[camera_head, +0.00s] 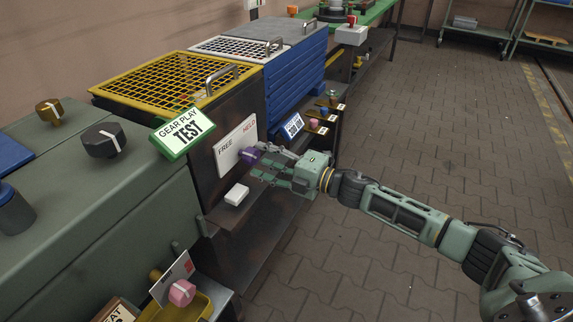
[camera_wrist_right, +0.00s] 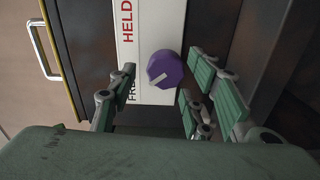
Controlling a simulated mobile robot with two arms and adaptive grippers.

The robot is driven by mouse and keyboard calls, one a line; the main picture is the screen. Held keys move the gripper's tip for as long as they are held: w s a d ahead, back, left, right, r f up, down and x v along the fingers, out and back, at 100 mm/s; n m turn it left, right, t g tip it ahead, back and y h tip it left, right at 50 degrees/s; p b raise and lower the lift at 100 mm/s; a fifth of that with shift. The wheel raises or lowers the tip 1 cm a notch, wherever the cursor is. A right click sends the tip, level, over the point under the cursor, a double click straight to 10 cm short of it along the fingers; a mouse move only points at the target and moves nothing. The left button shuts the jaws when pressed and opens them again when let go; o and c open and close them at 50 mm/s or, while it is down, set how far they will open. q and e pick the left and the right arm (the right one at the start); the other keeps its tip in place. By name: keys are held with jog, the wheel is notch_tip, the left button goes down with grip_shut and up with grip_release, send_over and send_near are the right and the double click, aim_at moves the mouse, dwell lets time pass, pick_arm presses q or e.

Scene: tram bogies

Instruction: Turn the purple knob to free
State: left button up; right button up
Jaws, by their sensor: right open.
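The purple knob (camera_head: 249,156) sits on a white plate (camera_head: 229,146) lettered FREE and HELD, on the dark front of the bench below the yellow mesh top. In the right wrist view the knob (camera_wrist_right: 164,69) shows a pale pointer line, with HELD in red above it and FREE partly hidden by a finger. My right gripper (camera_head: 262,163) is open at the knob. In the wrist view its fingers (camera_wrist_right: 158,95) stand on both sides of the knob, apart from the left one; contact on the right side is unclear. My left gripper is not in view.
A white block (camera_head: 236,194) lies on the ledge below. A pink knob (camera_head: 182,292) is at lower left, and a black knob (camera_head: 104,140) on the green cabinet. Paved floor at right is clear.

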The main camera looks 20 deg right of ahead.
jog(key=v, duration=0.8)
jog(key=shift+d, duration=0.15)
jog(key=shift+s, duration=0.1)
